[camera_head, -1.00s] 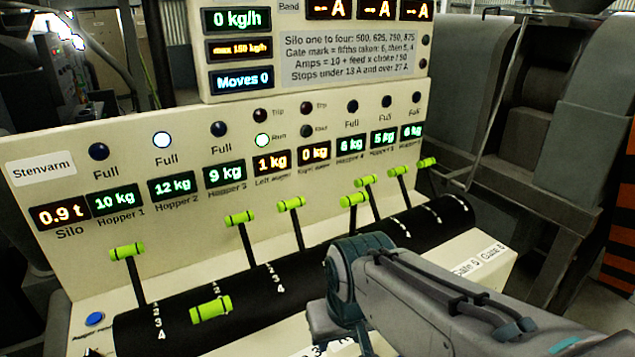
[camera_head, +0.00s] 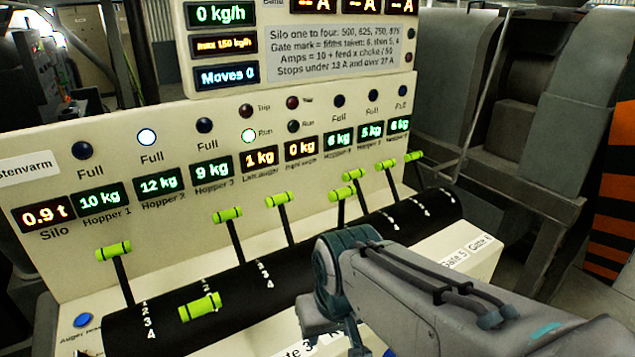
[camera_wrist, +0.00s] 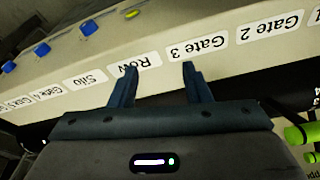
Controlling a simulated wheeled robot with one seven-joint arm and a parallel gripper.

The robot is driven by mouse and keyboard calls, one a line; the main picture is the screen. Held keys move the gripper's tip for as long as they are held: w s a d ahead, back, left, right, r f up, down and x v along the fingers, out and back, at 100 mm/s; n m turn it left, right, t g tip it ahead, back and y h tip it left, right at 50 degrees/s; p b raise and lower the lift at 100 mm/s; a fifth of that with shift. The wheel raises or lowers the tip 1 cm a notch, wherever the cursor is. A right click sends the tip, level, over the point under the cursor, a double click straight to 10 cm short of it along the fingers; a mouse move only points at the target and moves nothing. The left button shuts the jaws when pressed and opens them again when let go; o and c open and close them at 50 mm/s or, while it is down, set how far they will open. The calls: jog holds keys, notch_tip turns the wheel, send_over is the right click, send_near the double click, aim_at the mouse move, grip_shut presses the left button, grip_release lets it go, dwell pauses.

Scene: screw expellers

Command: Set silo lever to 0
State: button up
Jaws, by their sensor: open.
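A row of levers with green handles stands on the black drum (camera_head: 245,283) of the console. By the order of the labels, the silo lever (camera_head: 341,194) is the fifth from the left. The Silo label (camera_wrist: 87,80) shows upside down on the console's front face in the wrist view. My gripper (camera_wrist: 160,68) is open and empty, in front of that face by the Row (camera_wrist: 135,65) and Gate 3 labels. In the head view its fingers are not clear.
Other levers flank it: the row lever (camera_head: 279,199) to its left and a gate lever (camera_head: 354,174) close on its right. The second lever (camera_head: 200,307) tips far forward. The silo display (camera_head: 44,215) reads 0.9 t and the counter (camera_head: 227,75) Moves 0. Blue buttons (camera_wrist: 38,51) line the console.

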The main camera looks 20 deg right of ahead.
jog(key=n+t+h+p, duration=0.1)
jog(key=n+h+p, duration=0.7)
jog(key=n+h, duration=1.6)
send_near(344, 191)
jog(key=d+r+n+y, duration=0.1)
jog(key=d+n+y, duration=0.1)
jog(key=d, duration=0.1)
jog(key=w+d+r+n+y+p, duration=0.1)
jog(key=d+y, duration=0.1)
jog(key=w+d+r+n+y+p, duration=0.1)
jog(key=d+r+n+y, duration=0.1)
jog(key=d, duration=0.1)
jog(key=shift+d+n, duration=0.3)
jog(key=shift+d, duration=0.05)
jog(key=shift+c, duration=0.3)
